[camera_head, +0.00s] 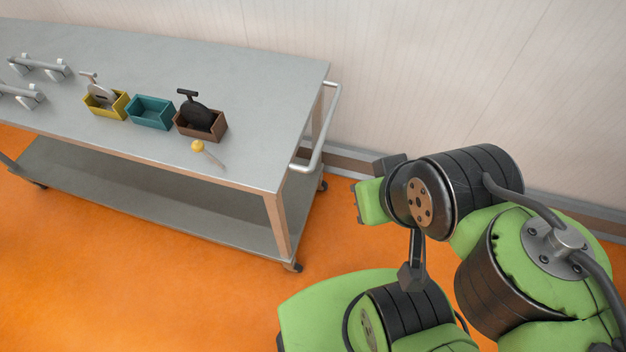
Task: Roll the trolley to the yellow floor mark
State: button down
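The trolley is a grey metal cart with a flat top (235,85), a lower shelf (185,205) and small dark castors (292,266). It stands on the orange floor in the left half of the view, close to the wall. Its pale tubular push handle (327,125) is on its right end, and nothing is touching the visible part of it. My green and black arm fills the lower right, to the right of the handle and apart from it. I cannot make out gripper fingers on it. No yellow floor mark shows in this view.
The pale wall (450,70) runs behind. Orange floor (130,270) is clear in front.

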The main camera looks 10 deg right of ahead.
aim_at(138, 159)
jog(key=l+u, duration=0.2)
jog(key=u, duration=0.25)
jog(key=i+l+u, duration=0.1)
jog(key=u, duration=0.35)
jog(key=l+u, duration=0.3)
jog(key=u, duration=0.15)
